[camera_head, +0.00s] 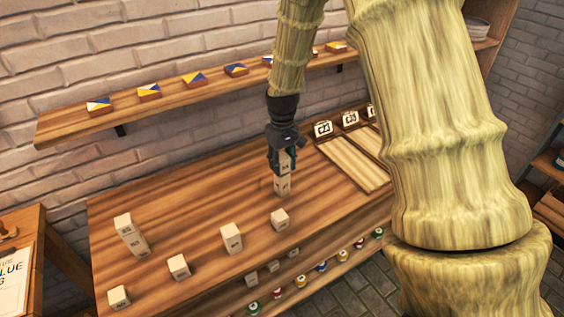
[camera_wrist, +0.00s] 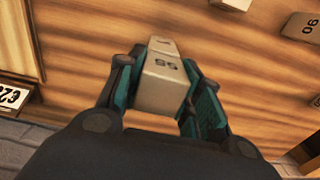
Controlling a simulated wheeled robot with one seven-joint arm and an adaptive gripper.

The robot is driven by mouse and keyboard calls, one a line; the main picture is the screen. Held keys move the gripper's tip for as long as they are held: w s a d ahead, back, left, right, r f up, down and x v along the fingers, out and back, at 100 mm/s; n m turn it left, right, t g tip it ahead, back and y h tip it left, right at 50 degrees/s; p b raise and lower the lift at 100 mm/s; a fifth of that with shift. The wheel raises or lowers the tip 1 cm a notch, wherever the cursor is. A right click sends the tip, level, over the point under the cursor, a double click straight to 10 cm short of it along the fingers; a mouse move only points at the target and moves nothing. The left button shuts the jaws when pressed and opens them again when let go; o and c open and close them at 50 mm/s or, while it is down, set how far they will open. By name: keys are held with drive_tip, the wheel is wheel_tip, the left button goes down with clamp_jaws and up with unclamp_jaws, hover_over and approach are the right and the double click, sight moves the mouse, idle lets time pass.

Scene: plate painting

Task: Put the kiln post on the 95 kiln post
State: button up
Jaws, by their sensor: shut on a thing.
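My gripper (camera_head: 284,165) is shut on a pale, block-shaped kiln post (camera_head: 287,161) above the wooden table. In the wrist view, the fingers (camera_wrist: 160,78) flank a pale post (camera_wrist: 160,95) with an upside-down number that may be 95. The fingers hide part of the held post in the head view.
Several other pale posts stand on the table (camera_head: 190,215), including one nearby (camera_head: 280,219) and one farther left (camera_head: 232,238). Number signs (camera_head: 323,129) and wooden boards (camera_head: 352,165) lie to the right. A wall shelf (camera_head: 70,123) with painted tiles runs behind my arm.

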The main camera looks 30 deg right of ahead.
sight(282, 157)
drive_tip(key=shift+f, duration=0.3)
drive_tip(key=o, duration=1.1)
drive_tip(key=shift+f, duration=0.15)
wheel_tip(282, 157, up, 12)
drive_tip(key=shift+r+b, duration=0.15)
drive_tip(key=shift+b, duration=1.05)
